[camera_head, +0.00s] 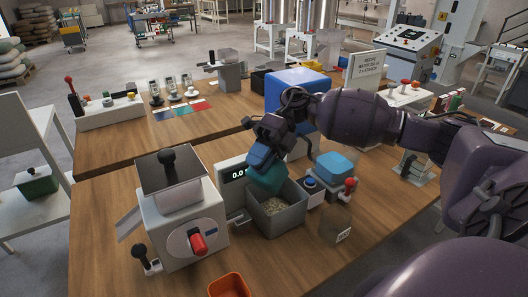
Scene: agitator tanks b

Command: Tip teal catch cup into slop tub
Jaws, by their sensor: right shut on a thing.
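My right gripper (264,146) reaches in from the right and is shut on the teal catch cup (268,175). The cup is tilted, over the back left part of an open grey tub (277,222). Pale grainy material (272,206) lies in the grey tub. I cannot tell whether anything is coming out of the cup, or whether the cup touches the tub's rim. No label shows which container is the slop tub. My left gripper is not in view.
A white machine with a red knob (198,243) stands left of the tub, with a display (238,174) between. A blue button box (310,190) and a blue-topped block (334,164) stand right. An orange container (229,287) is at the front; a blue box (290,90) stands behind.

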